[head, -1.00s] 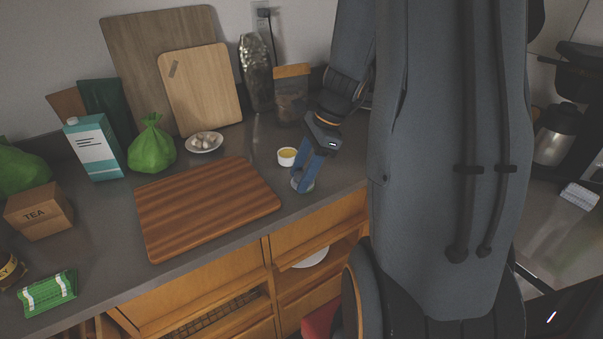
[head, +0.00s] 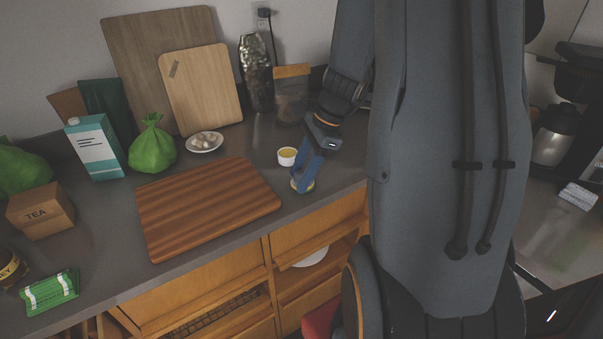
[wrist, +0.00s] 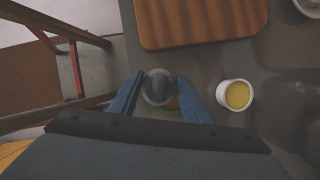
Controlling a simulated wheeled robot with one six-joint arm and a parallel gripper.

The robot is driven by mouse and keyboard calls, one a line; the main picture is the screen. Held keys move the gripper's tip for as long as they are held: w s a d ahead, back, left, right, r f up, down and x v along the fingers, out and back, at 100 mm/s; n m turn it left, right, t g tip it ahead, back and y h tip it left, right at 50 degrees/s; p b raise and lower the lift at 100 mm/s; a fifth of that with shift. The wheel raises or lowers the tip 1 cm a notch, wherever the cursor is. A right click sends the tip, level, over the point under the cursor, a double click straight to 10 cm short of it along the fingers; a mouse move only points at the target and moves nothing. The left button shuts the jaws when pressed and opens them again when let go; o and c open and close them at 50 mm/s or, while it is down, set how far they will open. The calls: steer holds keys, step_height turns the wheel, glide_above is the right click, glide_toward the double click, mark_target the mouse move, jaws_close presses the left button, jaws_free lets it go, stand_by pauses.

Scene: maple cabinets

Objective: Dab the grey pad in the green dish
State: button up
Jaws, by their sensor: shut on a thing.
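My gripper (wrist: 158,98) is shut on a round grey thing (wrist: 157,82), which looks like the grey pad, between its blue fingers in the wrist view. In the head view my gripper (head: 304,178) points down just above or at the counter, right of the striped board. A yellowish patch shows by the pad's lower edge; I cannot tell what it belongs to. I make out no green dish. A small white cup with yellow contents (head: 287,156) stands beside my gripper, apart from it; it also shows in the wrist view (wrist: 235,95).
The striped wooden board (head: 208,205) lies left of my gripper. A white plate with pale lumps (head: 204,142), a green bag (head: 152,148) and a blue-white carton (head: 96,147) stand behind it. The counter's front edge is close, with open shelves below.

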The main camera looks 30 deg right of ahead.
mark_target(302, 172)
steer(key=shift+s, duration=0.1)
stand_by(0.3)
steer(key=shift+r+p, duration=3.45)
steer(key=shift+r, duration=0.05)
